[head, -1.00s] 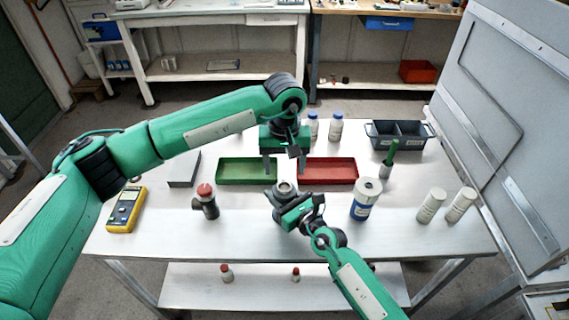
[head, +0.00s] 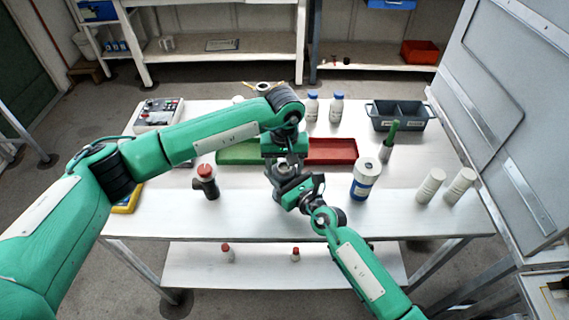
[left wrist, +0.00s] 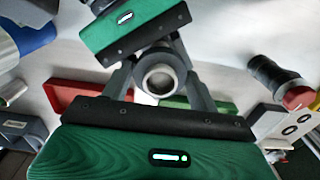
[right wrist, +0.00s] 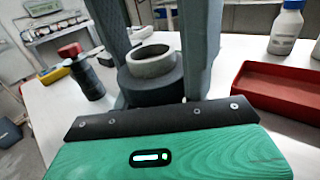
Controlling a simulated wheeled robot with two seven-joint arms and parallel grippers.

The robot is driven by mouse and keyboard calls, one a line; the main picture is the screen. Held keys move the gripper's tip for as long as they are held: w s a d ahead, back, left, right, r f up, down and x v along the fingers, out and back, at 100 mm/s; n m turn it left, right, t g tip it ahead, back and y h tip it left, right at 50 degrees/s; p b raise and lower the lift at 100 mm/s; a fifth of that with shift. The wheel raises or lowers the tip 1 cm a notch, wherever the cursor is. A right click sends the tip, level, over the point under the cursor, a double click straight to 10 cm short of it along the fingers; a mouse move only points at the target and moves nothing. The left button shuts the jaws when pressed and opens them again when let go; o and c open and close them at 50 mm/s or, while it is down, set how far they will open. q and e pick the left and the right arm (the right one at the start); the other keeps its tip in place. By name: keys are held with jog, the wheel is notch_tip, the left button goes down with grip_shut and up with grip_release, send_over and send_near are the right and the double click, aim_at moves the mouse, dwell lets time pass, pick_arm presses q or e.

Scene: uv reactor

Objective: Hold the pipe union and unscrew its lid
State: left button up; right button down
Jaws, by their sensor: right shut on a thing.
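The pipe union (head: 283,170) is a dark grey round body with a lighter, hollow ring-shaped lid on top. The lid shows clearly in the left wrist view (left wrist: 159,79) and the right wrist view (right wrist: 151,60). My right gripper (head: 284,184) is shut on the dark body and holds it upright above the table. My left gripper (head: 285,165) points down from above, open, with one finger on each side of the lid. Whether those fingers touch the lid cannot be told. The arms partly hide the union in the head view.
A green tray (head: 236,155) and a red tray (head: 331,150) lie behind the grippers. A dark red-capped fitting (head: 206,182) stands left, a blue-and-white container (head: 365,179) right. White cylinders (head: 430,186) stand further right. The table front is clear.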

pick_arm(q)
jog(key=c, duration=0.6)
jog(key=n, duration=0.7)
jog(key=shift+n, duration=0.4)
jog(key=n, duration=0.4)
jog(key=shift+n, duration=0.3)
jog(key=n, duration=0.4)
jog(key=shift+r, duration=0.1)
jog(key=o, duration=1.1)
jog(key=shift+c, duration=0.2)
jog(key=shift+s, duration=0.15)
